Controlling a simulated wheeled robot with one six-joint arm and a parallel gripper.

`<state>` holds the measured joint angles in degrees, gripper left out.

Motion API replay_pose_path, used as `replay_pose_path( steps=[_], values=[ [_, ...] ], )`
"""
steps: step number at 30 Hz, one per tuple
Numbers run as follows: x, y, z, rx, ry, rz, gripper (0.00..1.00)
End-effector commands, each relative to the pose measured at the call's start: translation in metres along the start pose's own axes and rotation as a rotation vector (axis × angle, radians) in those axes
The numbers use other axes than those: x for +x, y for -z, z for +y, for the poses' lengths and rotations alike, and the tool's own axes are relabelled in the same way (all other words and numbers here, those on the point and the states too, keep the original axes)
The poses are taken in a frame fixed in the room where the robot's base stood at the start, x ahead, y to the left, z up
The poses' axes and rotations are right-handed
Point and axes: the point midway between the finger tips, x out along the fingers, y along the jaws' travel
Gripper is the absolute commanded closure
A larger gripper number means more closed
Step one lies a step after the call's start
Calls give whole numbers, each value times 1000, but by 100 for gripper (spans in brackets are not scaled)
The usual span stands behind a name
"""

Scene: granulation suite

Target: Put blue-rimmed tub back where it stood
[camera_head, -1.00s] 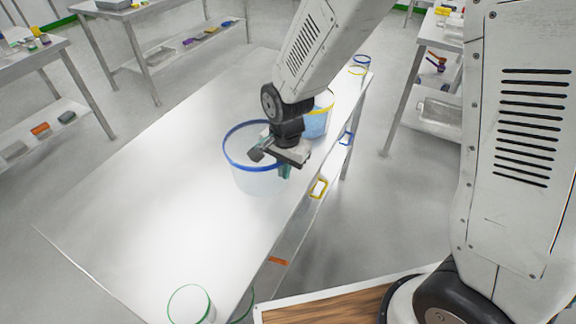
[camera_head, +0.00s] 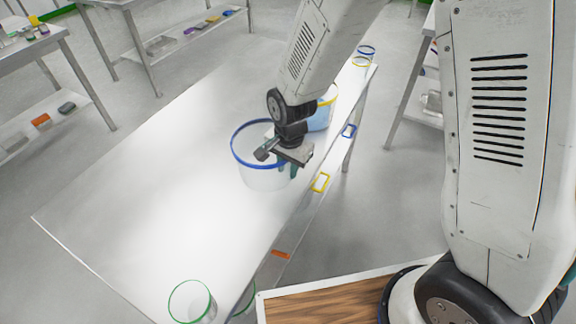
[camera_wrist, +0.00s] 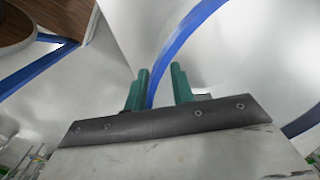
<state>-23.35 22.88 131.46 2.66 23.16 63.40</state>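The blue-rimmed tub (camera_head: 262,178), clear-walled with a blue rim, appears to stand upright on the long white table (camera_head: 150,190), near its right edge. My gripper (camera_head: 288,168) is at the right side of its rim in the head view. In the wrist view the blue rim (camera_wrist: 183,38) runs down between the two teal fingers of my gripper (camera_wrist: 160,92). The rim lies close to the left finger, with a gap to the right one, so the fingers look open around it. My wrist hides part of the tub's right side.
A yellow-rimmed tub (camera_head: 322,116) with blue contents stands just behind my gripper. A green-rimmed tub (camera_head: 192,303) stands at the table's near end. Small blue and yellow rims (camera_head: 364,55) show at the far end. The table's left and middle are clear.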

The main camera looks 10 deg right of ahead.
Motion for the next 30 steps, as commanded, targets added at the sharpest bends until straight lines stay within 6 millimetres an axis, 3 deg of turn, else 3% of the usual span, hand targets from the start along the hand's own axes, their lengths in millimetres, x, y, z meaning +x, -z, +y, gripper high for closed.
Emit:
replay_pose_path(
  steps=[7, 21, 30],
  values=[
    [-14, 0, -1, 0, 3, 1, 76],
    [-107, 0, -1, -1, 4, 2, 76],
    [-123, 0, 0, 0, 0, 0, 76]
  ],
)
